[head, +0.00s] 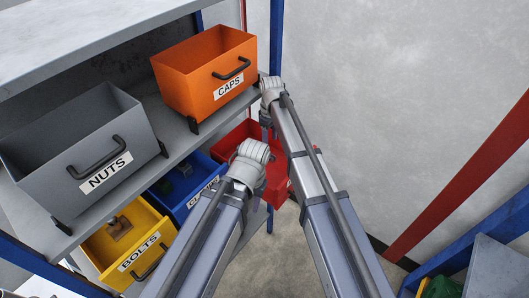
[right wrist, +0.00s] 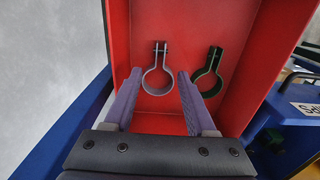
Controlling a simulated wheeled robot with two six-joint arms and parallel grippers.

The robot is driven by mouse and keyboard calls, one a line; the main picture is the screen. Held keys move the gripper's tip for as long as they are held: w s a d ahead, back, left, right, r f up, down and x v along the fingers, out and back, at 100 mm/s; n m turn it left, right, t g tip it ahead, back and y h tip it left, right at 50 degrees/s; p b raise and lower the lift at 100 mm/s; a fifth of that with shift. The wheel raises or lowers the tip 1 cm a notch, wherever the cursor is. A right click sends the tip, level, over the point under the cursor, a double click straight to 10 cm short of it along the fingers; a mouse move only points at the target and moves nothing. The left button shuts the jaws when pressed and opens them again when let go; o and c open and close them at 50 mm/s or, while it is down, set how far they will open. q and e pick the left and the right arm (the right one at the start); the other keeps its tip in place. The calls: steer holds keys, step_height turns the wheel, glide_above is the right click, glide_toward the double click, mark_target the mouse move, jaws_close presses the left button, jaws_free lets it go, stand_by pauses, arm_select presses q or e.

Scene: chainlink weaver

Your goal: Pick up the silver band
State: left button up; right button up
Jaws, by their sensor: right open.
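The silver band (right wrist: 158,77) is a ring clamp with a two-eared bolt end. It lies inside the red bin (right wrist: 230,20), which also shows partly behind my arms in the head view (head: 278,180). In the right wrist view my right gripper (right wrist: 159,85) is open, with one finger on each side of the silver band's ring. The jaws hold nothing, and I cannot tell how far above the band the fingertips are. In the head view my arms hide most of the red bin, and the band does not show. My left gripper is not visible.
A dark green band (right wrist: 209,72) lies just right of the silver one, close to the right finger. Red bin walls surround both. The orange CAPS bin (head: 205,75) and grey NUTS bin (head: 80,145) stand above. The yellow BOLTS bin (head: 125,245) and blue bin (head: 187,190) are at left.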

mark_target(270, 155)
steer(key=shift+w+a+f, duration=0.1)
steer(key=shift+w+f, duration=0.1)
steer(key=shift+w, duration=0.1)
steer(key=shift+s, duration=0.2)
steer(key=shift+s+f+b, duration=0.1)
steer(key=shift+f+b, duration=0.25)
steer(key=shift+b, duration=0.15)
steer(key=shift+f+b, duration=0.8)
steer(key=shift+f, duration=0.1)
steer(key=shift+r, duration=0.1)
steer(key=f+b, duration=0.5)
steer(key=shift+s+d+f, duration=0.1)
steer(key=shift+d+f, duration=0.1)
steer(key=shift+r, duration=0.1)
